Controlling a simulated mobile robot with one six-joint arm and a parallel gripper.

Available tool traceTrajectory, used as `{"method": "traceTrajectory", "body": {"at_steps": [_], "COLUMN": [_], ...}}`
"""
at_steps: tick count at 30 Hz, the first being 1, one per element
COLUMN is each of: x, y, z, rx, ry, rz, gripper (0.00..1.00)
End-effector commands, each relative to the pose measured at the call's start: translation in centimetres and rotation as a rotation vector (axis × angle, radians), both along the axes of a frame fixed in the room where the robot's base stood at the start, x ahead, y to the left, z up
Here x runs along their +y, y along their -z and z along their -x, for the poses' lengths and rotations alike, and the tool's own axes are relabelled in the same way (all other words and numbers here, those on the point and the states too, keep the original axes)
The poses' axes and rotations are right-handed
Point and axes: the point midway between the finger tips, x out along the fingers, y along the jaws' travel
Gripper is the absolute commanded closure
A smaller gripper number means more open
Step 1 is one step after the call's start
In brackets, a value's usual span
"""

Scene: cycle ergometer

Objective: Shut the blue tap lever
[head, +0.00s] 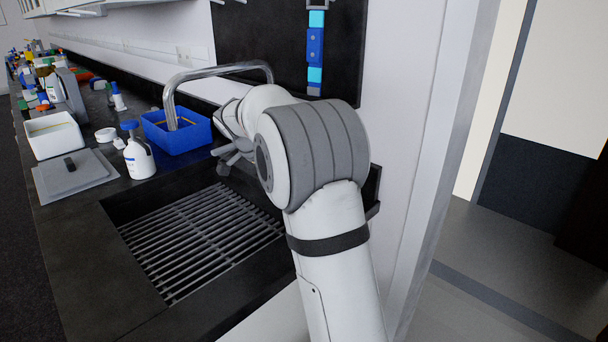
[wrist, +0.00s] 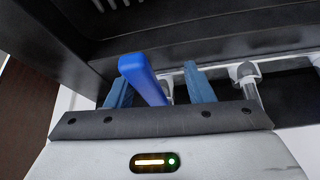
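The blue tap lever (wrist: 142,76) shows in the wrist view as a bright blue bar rising between the two fingers of my gripper (wrist: 156,78). The grey-blue fingers stand apart on either side of it, so my gripper is open around the lever. The lever is closer to the left finger, and I see a gap to the right finger. Whether its side touches a finger is hard to tell. The lever's lower end is hidden behind the gripper body. In the head view my arm hides the lever.
A metal pipe fitting (wrist: 248,78) is right of my fingers. In the head view, a sink grating (head: 205,240) lies below my arm. A blue tub (head: 172,138) under a curved metal spout (head: 215,72), a white bottle (head: 138,158) and a white box (head: 54,137) stand behind it.

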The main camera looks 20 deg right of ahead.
Motion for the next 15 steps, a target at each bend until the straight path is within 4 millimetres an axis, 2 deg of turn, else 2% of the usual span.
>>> {"method": "traceTrajectory", "body": {"at_steps": [15], "x": [0.31], "y": [-0.32], "z": [-0.02], "rx": [-0.001], "ry": [-0.003], "rz": [-0.001], "gripper": [0.56]}}
